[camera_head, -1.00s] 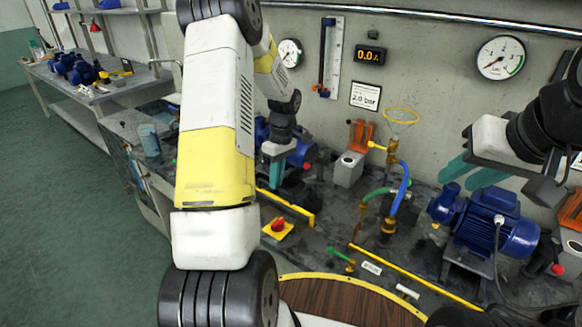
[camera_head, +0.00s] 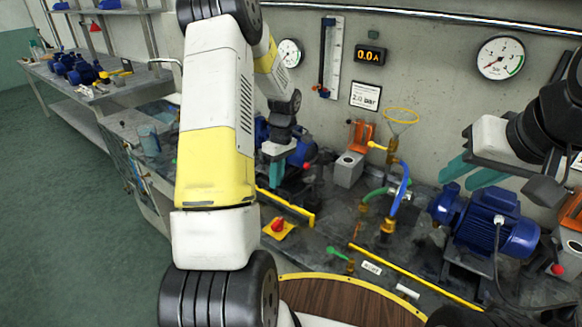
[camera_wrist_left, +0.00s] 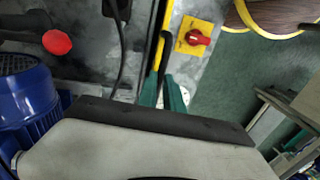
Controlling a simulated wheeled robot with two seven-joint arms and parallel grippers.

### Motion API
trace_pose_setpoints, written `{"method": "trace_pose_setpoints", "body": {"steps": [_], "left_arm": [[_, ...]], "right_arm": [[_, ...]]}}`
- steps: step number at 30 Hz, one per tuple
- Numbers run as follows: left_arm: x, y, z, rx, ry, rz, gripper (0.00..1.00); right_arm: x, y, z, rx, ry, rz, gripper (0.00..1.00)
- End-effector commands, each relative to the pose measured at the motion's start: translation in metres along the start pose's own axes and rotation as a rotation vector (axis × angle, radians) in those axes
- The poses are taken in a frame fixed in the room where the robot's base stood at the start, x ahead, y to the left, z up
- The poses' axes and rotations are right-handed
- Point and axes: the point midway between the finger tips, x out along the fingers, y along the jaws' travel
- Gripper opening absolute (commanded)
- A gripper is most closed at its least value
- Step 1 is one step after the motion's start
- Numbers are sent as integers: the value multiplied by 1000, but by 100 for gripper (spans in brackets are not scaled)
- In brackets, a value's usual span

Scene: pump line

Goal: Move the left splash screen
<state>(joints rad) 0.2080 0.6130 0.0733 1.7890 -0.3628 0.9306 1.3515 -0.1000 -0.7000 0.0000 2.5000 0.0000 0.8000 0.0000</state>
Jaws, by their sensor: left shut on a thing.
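The left splash screen shows as a yellow-edged strip (camera_head: 286,206) along the bench, left of centre in the head view. Its yellow edge (camera_wrist_left: 168,18) also runs up the middle of the left wrist view, with a dark handle-like part by it. My left gripper (camera_head: 277,172) is low at the strip's far end, its teal fingers partly hidden. In the wrist view the fingers (camera_wrist_left: 162,88) are shut on the screen at that dark part. My right gripper (camera_head: 470,172) hangs above the blue motor at the right, fingers apart and empty.
A red-and-yellow switch (camera_head: 278,227) lies just in front of the strip. A second yellow-edged strip (camera_head: 415,277) lies to the right. A blue pump motor (camera_head: 495,225), a brass valve with hoses (camera_head: 389,228) and a grey block (camera_head: 348,170) stand around. A red button (camera_wrist_left: 57,42) is near the left gripper.

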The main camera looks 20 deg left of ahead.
Motion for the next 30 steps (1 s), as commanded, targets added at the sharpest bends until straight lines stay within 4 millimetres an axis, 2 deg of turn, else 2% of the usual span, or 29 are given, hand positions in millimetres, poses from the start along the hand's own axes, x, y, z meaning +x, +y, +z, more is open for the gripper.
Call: {"method": "trace_pose_setpoints", "body": {"steps": [8, 16, 24, 25, 27, 30], "left_arm": [[3, 1, 0, 1, 0, 0, 0], [41, 9, 0, 2, 1, 1, 0], [43, 10, 0, 1, 0, 3, 0], [44, 10, 0, 1, 0, 2, 17], [44, 9, 0, 1, 0, 2, 30], [43, 9, 0, 1, 0, 2, 33]], "right_arm": [[0, 0, 0, 0, 0, 0, 33], [0, 0, 0, 0, 0, 0, 33], [0, 0, 0, 0, 0, 0, 33], [0, 0, 0, 0, 0, 0, 33], [0, 0, 0, 0, 0, 0, 33], [0, 0, 0, 0, 0, 0, 33]]}}
